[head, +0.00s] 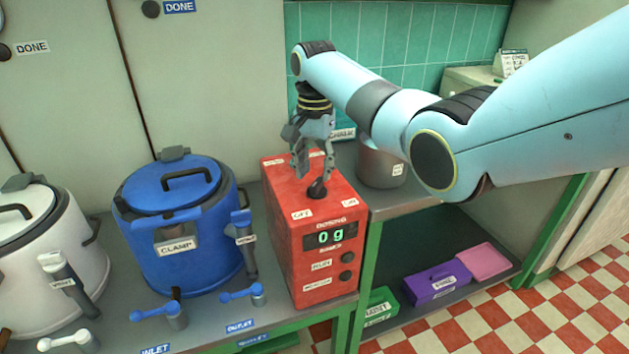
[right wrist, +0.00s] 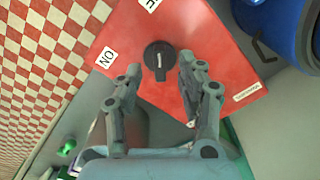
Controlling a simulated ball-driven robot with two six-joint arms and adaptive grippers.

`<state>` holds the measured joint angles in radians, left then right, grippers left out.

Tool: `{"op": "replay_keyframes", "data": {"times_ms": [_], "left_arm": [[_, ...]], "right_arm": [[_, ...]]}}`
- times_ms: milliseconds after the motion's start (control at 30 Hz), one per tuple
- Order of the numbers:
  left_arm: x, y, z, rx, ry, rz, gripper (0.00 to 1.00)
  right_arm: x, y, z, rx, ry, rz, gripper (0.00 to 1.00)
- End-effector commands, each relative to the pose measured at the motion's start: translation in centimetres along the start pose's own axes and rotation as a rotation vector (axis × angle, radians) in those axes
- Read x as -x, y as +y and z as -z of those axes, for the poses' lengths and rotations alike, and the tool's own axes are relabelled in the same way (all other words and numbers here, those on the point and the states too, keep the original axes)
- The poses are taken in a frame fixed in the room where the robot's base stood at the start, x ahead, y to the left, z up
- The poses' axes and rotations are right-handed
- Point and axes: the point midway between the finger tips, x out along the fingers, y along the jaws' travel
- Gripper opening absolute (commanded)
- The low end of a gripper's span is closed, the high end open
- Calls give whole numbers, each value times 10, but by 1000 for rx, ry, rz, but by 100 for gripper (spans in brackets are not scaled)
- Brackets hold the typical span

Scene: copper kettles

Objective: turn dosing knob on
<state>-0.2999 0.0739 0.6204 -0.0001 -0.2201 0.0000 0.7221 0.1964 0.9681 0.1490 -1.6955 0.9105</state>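The red dosing box (head: 290,238) stands on the counter, its display (head: 330,237) reading 0 g. The black dosing knob (head: 317,190) is on its top face near the front edge. In the right wrist view the round knob (right wrist: 158,57) carries a short white line; a white ON label (right wrist: 106,57) lies left of it. My right gripper (head: 313,174) points down over the knob, its fingers apart. In the right wrist view the open fingers (right wrist: 159,67) flank the knob with gaps on both sides; I cannot tell their exact height. My left gripper is not in view.
A blue kettle (head: 150,230) with a clamp and blue valves stands left of the box, a white kettle (head: 40,265) farther left. A metal pot (head: 380,168) stands behind right. Purple (head: 436,284), pink (head: 484,261) and green (head: 380,302) containers lie on a lower shelf.

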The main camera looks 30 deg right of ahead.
Motion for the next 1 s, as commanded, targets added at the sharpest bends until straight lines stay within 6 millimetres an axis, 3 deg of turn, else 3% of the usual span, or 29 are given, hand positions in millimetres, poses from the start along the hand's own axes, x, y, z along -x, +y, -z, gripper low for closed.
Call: {"op": "replay_keyframes", "data": {"times_ms": [200,567,867,1000], "left_arm": [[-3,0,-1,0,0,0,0],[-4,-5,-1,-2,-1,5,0],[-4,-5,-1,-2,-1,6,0],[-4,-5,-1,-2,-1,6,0]], "right_arm": [[-30,0,0,1,0,0,38],[-36,0,0,1,1,1,38],[-36,0,0,1,1,1,1],[-36,0,0,1,1,1,0]]}}
